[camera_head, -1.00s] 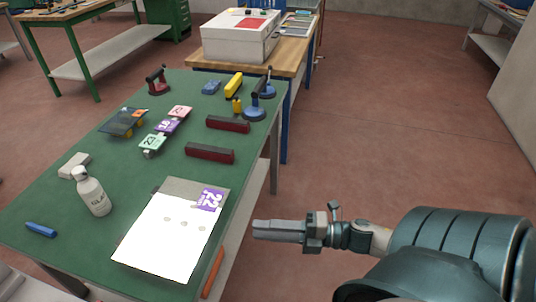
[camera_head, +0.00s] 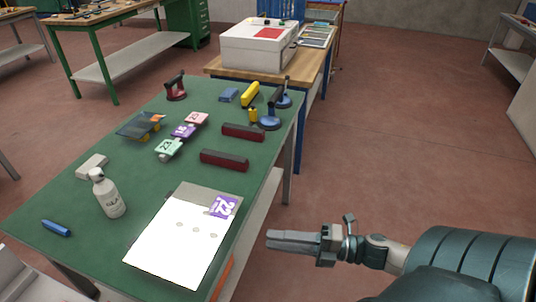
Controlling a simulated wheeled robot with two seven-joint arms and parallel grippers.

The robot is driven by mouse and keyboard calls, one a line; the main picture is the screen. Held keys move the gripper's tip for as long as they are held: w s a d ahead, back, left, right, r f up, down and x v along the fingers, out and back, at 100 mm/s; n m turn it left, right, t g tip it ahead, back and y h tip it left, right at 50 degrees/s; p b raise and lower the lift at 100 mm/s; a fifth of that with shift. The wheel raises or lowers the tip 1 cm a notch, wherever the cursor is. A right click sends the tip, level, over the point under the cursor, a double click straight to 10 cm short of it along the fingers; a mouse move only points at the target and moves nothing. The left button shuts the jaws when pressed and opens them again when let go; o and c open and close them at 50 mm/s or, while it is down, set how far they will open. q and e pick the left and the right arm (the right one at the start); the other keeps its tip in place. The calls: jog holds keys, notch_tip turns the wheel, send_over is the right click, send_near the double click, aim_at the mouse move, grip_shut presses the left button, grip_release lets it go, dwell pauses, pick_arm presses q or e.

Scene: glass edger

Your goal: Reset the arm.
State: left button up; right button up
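My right gripper (camera_head: 272,240) is at the lower right, off the right edge of the green table (camera_head: 85,200) and over the floor. Its fingers lie close together and seem to hold nothing. My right arm comes in from the lower right corner. My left gripper is out of view; a pale grey part shows at the lower left edge. On the table, a white sheet (camera_head: 175,243) lies near the front right, with a purple label marked 22 (camera_head: 223,206) at its upper right corner.
Numbered tags (camera_head: 183,131) and suction cups (camera_head: 269,122) stand farther back. A white box machine (camera_head: 258,48) is behind. The floor on the right is clear.

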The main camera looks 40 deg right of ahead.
jog(key=w+d+f+m+t+h, duration=0.15)
jog(key=f+m+h, duration=0.45)
jog(key=f, duration=0.7)
jog(key=s+d+f+m+g+h, duration=0.1)
jog(key=d+f+m+h, duration=0.15)
jog(key=f+m, duration=0.85)
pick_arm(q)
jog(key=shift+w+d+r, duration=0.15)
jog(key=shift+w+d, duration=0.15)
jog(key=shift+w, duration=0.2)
pick_arm(e)
jog(key=s+a+f+m+g+h, duration=0.1)
jog(key=s+a+f+m+g, duration=0.1)
jog(key=s+a+f, duration=0.3)
jog(key=s+a+f+m+g+h, duration=0.1)
jog(key=s+a+f+m+g, duration=0.2)
jog(key=a+f, duration=1)
jog(key=shift+s+a+f+m+g, duration=0.35)
jog(key=shift+s+f+m, duration=0.75)
jog(key=shift+f, duration=2.45)
